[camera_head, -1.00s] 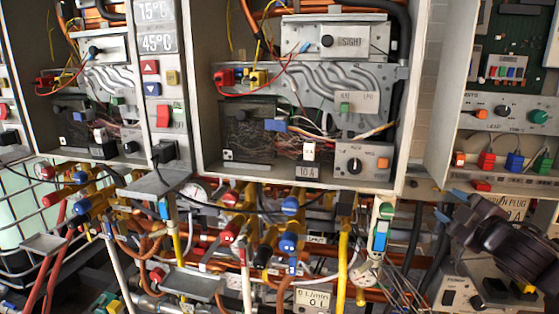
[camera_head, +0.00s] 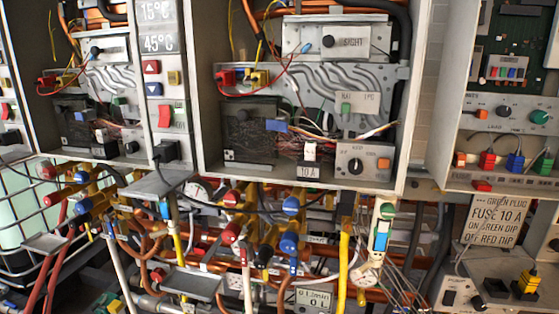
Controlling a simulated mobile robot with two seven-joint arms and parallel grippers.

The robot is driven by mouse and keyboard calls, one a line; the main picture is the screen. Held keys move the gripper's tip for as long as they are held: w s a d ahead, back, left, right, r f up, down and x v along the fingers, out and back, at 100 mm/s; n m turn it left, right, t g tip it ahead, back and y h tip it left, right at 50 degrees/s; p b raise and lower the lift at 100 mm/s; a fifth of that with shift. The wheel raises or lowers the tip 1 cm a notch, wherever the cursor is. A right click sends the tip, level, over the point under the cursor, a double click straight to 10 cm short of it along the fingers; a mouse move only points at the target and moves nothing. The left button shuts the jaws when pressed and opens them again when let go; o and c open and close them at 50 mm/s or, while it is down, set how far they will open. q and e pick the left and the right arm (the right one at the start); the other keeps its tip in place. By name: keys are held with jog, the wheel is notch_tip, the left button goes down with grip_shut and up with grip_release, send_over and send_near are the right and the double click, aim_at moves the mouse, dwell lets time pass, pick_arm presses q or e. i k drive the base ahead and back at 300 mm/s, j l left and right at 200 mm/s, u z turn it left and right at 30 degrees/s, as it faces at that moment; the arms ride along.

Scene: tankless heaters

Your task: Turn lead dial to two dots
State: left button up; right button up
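A pale control panel (camera_head: 512,127) is in the open cabinet at the upper right of the head view. It carries a black round knob (camera_head: 503,112), with an orange knob (camera_head: 480,113) on its left and a green knob (camera_head: 539,116) on its right. Small lettering sits near the black knob and may read "lead", but it is too small to be sure. The knob's pointer and any dot marks cannot be made out. Neither of my grippers is in view, and nothing touches the panel.
Below the knobs are coloured plugs, red (camera_head: 487,159) and blue (camera_head: 514,161). A sign (camera_head: 496,219) reading "fuse 10 A" hangs under the cabinet. The middle cabinet's side wall (camera_head: 415,95) stands left of the panel. Pipes and valves crowd the area below.

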aim_at(504, 111)
jog(key=z, duration=1.25)
